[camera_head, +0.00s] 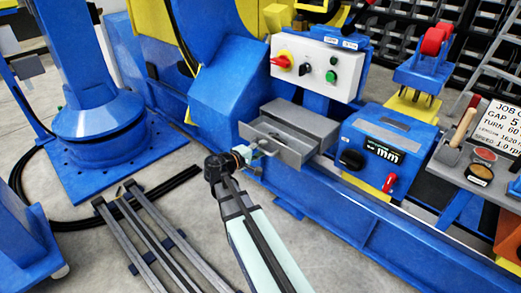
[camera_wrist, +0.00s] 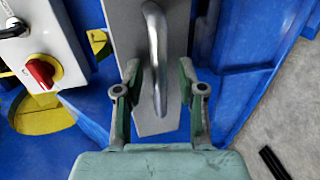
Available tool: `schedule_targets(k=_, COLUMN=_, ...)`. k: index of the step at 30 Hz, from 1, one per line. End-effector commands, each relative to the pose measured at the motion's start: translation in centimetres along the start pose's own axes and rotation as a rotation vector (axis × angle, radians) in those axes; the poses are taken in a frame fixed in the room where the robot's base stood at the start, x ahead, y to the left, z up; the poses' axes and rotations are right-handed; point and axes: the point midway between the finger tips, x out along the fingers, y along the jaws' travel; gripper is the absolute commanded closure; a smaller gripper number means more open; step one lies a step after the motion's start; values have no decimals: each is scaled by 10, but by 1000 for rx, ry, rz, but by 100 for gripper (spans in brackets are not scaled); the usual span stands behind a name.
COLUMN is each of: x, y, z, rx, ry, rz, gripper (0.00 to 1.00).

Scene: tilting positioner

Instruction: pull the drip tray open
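The drip tray (camera_head: 271,138) is a grey metal drawer under a grey top plate on the blue machine. Part of its hollow inside shows from above in the head view. In the wrist view, its flat grey front (camera_wrist: 128,25) carries a rounded metal bar handle (camera_wrist: 157,60). My gripper (camera_head: 260,151) is at the tray's front in the head view. In the wrist view, the two fingers of my gripper (camera_wrist: 159,75) stand apart, one on each side of the handle, with visible gaps to it. The handle's lower end lies between the fingers.
A white control box (camera_head: 316,68) with a red-and-yellow switch stands above the tray. A blue box with a gauge (camera_head: 385,150) is to its right. Grey rails (camera_head: 150,235) lie on the floor at the left. Some bare floor shows in front of the machine.

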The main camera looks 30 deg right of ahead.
Motion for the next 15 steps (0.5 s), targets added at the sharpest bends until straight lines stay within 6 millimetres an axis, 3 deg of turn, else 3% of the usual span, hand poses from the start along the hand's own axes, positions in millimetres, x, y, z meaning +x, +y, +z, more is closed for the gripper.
schedule_targets(k=5, x=-17, y=0, z=0, rx=0, ry=2, rz=0, gripper=61)
schedule_targets(k=15, x=-81, y=0, z=0, rx=0, ry=4, rz=0, gripper=61)
